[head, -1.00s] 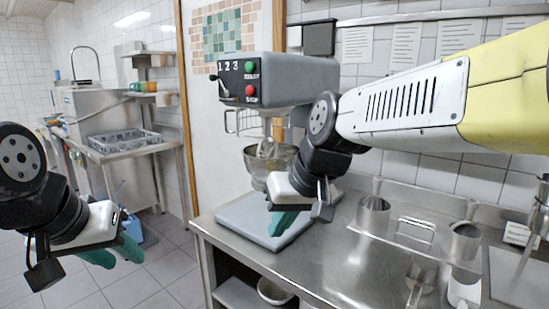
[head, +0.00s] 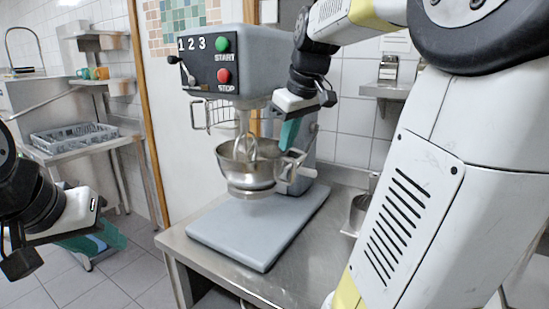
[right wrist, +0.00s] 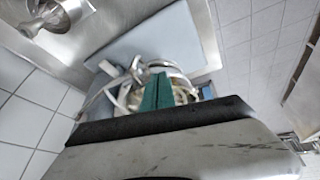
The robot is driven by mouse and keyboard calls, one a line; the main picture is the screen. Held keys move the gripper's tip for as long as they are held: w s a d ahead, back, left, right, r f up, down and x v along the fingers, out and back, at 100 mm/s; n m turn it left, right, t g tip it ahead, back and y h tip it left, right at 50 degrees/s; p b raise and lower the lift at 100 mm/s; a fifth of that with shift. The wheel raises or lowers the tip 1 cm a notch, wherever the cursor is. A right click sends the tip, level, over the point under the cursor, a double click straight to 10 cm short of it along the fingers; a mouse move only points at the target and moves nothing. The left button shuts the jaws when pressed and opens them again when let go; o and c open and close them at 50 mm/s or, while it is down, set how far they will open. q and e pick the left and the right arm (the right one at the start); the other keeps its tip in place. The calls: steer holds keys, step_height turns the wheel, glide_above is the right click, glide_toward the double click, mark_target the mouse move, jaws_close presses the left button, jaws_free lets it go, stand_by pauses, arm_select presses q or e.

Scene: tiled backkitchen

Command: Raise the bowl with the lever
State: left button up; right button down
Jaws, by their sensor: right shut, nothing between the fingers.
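The grey mixer (head: 262,60) stands on the steel table. Its metal bowl (head: 243,178) hangs in a ring above the base plate, with the whisk (head: 240,147) reaching down into it. A pale lever (head: 300,173) sticks out at the bowl's right side. My right gripper (head: 289,134) is shut and empty, pointing down just above the bowl's right rim and the lever. In the right wrist view its green fingers (right wrist: 157,93) cover part of the bowl (right wrist: 172,73); I cannot tell whether they touch anything. My left gripper (head: 95,238) is open and empty at the lower left.
The mixer's panel (head: 208,64) carries START and STOP buttons and a small black speed lever. A wire guard (head: 215,115) sits by the whisk. The steel table (head: 190,249) is bare at the front. A grey dish rack (head: 75,138) stands at the left. My right arm covers the right side.

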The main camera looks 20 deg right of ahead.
steer(key=w+d+r+n, duration=0.1)
steer(key=w+d+n, duration=0.1)
steer(key=w+d, duration=0.45)
steer(key=n+g, duration=0.1)
glide_toward(309, 170)
steer(key=x, duration=0.6)
steer(key=shift+w+a+r, duration=0.1)
steer(key=shift+w+a, duration=0.25)
steer(key=shift+w, duration=0.05)
steer(key=shift+d, duration=0.1)
steer(key=shift+f, duration=0.25)
steer(key=shift+w+d+f, duration=0.1)
steer(key=shift+f, duration=0.5)
steer(key=w+d+f+t+h, duration=0.1)
steer(key=w+d+f+h, duration=0.1)
steer(key=f, duration=0.5)
steer(key=shift+w+d+f+n+t, duration=0.2)
steer(key=shift+w+d+n+t, duration=0.15)
steer(key=shift+w+d, duration=0.45)
steer(key=shift+s+d, duration=0.15)
